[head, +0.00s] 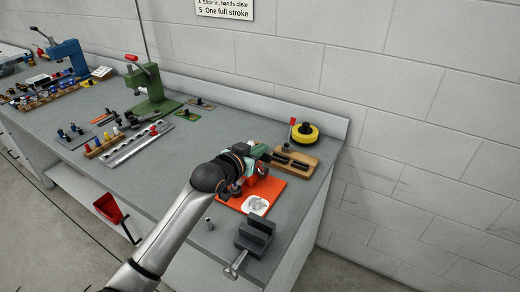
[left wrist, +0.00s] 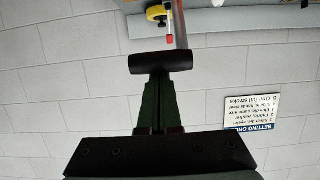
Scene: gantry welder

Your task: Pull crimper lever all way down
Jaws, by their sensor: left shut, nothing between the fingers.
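A lever with a red knob (head: 292,122) stands upright near the back right of the bench, beside a yellow roll. A red-tipped grey rod (left wrist: 169,41) also shows upside down at the top of the left wrist view. Pale green and orange parts show beyond my wrist in the head view; my arm hides much there, and I cannot tell what the lever joins. My left gripper (head: 262,168) is over the orange mat. In the left wrist view its fingers (left wrist: 154,100) are shut and empty, behind a dark crossbar (left wrist: 160,65). My right gripper is not in view.
A green press (head: 150,88) with a red-tipped lever and a blue press (head: 70,58) stand further left. A wooden tray (head: 308,160), the yellow roll (head: 305,133) and a dark vise (head: 255,237) surround the orange mat (head: 270,193). A block wall is behind the bench.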

